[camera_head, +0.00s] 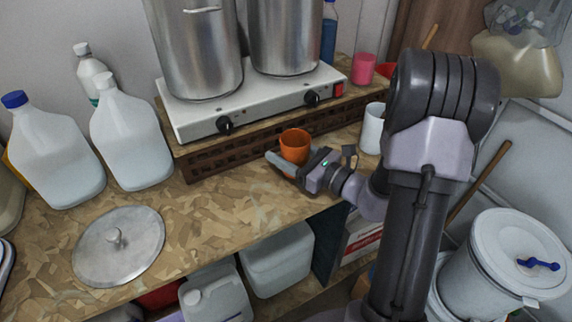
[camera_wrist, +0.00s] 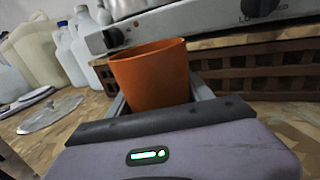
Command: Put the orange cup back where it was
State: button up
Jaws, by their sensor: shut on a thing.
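The orange cup (camera_head: 295,146) is upright between the fingers of my gripper (camera_head: 289,165), over the wooden counter in front of the stove. My gripper is shut on it, one finger on each side. In the wrist view the orange cup (camera_wrist: 153,77) fills the middle, with its open rim up and its lower part hidden by my gripper's body. I cannot tell whether its base touches the counter.
A two-burner stove (camera_head: 250,100) with two steel pots stands on a brown lattice crate (camera_head: 225,155) just behind. A white cup (camera_head: 373,128) stands to the right, a pink cup (camera_head: 363,68) farther back. A metal lid (camera_head: 118,247) and white jugs (camera_head: 130,138) are left. The counter between is clear.

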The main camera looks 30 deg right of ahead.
notch_tip(320, 180, down, 3)
jog(key=shift+f+b, duration=0.2)
jog(key=shift+b, duration=0.65)
jog(key=shift+f, duration=0.2)
jog(key=o, duration=1.4)
jog(key=shift+r, duration=0.1)
